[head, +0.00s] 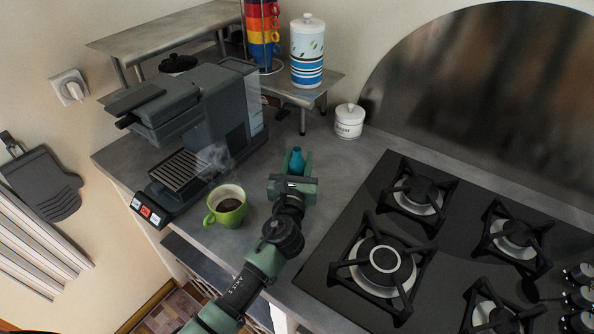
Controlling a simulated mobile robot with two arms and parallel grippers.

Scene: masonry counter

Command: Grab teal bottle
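The teal bottle (296,162) stands on the grey counter, right of the coffee machine and left of the hob. Its neck and upper body show; its lower part is hidden behind my gripper. My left gripper (296,163) reaches it from the front, with one finger on each side of the bottle. Whether the fingers touch the bottle or stand slightly apart is too small to tell. My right gripper is not in view.
A green mug (227,207) of dark drink stands close left of my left arm, by the coffee machine (197,115). A white lidded jar (349,121) stands behind the bottle. The gas hob (325,270) fills the right. A metal shelf (326,86) holds stacked cups and a canister.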

